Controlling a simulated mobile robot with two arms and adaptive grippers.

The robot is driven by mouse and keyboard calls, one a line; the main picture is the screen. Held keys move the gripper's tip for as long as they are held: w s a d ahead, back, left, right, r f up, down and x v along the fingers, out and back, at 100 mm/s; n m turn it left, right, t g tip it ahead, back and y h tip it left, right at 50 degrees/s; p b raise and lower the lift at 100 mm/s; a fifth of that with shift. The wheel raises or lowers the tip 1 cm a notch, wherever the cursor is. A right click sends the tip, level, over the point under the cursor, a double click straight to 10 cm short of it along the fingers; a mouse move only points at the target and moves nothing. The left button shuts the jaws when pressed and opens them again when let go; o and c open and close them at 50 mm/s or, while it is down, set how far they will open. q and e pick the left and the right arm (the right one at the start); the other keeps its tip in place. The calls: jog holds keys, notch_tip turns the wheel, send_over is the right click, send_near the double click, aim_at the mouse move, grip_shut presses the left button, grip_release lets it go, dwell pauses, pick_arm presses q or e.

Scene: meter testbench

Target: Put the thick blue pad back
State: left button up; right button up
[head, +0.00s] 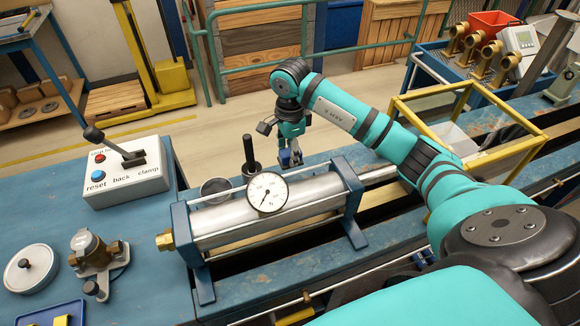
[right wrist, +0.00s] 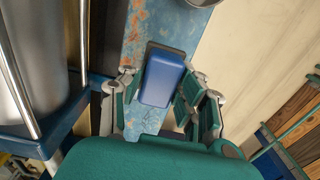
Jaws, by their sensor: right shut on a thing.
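The thick blue pad (right wrist: 162,76) is between the fingers of my right gripper (right wrist: 158,98) in the right wrist view. The gripper is shut on it. In the head view my right gripper (head: 289,150) hangs behind the metal cylinder of the bench, and a small blue part of the pad (head: 284,159) shows under it. Below the pad, in the wrist view, is a worn blue bench surface (right wrist: 150,22); I cannot tell whether the pad touches it. My left gripper is not in view.
The cylinder (head: 225,222) with a round gauge (head: 267,193) lies in front of my right gripper, and a black upright handle (head: 249,155) stands just left. A control box (head: 125,178) sits at left. A blue tray (head: 24,321) shows at bottom left. A yellow frame (head: 520,155) stands right.

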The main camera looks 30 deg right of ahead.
jog(key=shift+f, duration=0.8)
notch_tip(320, 180, down, 3)
jog(key=shift+f+p, duration=0.1)
jog(key=shift+p, duration=0.55)
jog(key=shift+f, duration=0.25)
jog(key=shift+f, duration=0.1)
jog(key=shift+f+b, duration=0.15)
jog(key=shift+b, duration=0.15)
jog(key=o, duration=1.1)
